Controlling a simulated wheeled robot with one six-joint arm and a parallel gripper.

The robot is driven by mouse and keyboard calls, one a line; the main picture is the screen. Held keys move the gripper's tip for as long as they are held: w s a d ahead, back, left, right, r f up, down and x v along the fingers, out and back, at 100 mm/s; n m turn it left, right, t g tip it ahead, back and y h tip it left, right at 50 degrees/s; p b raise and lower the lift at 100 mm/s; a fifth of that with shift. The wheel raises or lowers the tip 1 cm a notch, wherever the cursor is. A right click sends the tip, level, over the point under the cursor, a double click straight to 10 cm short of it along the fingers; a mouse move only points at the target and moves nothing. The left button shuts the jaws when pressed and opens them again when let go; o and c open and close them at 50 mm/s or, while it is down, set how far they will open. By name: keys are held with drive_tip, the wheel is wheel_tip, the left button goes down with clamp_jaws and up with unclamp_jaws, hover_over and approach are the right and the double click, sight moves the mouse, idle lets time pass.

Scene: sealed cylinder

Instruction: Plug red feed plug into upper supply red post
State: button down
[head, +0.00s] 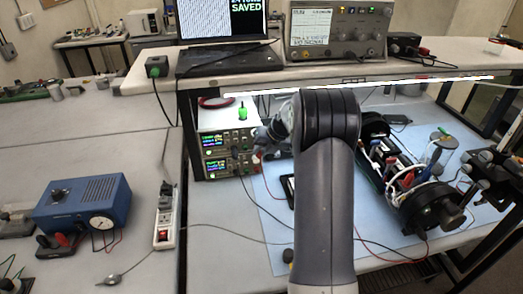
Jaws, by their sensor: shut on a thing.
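Two stacked bench supplies with lit green displays stand under the shelf, left of my arm. The upper supply (222,143) sits on the lower supply (222,164). My gripper (262,148) is at the right side of their front panels, small and partly hidden by my own wrist. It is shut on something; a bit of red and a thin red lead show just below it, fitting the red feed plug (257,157). The upper supply's red post cannot be made out behind the gripper, so I cannot tell whether plug and post touch.
An opened black cylinder (436,207) with coloured wires lies on the blue mat (272,222) at right. A shelf (340,72) with a laptop and oscilloscope runs above. A blue box (85,203) and power strip (166,215) are at left. Loose leads cross the mat.

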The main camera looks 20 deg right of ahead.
drive_tip(key=shift+w+d+p, duration=0.1)
drive_tip(key=shift+w+p, duration=0.4)
drive_tip(key=shift+w, duration=0.05)
drive_tip(key=c, duration=1.2)
unclamp_jaws()
drive_tip(key=b+v, duration=0.2)
drive_tip(key=v, duration=0.9)
drive_tip(key=shift+f, duration=0.1)
drive_tip(key=p+x, duration=0.1)
drive_tip(key=x, duration=0.9)
drive_tip(key=shift+w+f+p, duration=0.2)
drive_tip(key=shift+f+p, duration=0.15)
drive_tip(key=shift+p, duration=0.05)
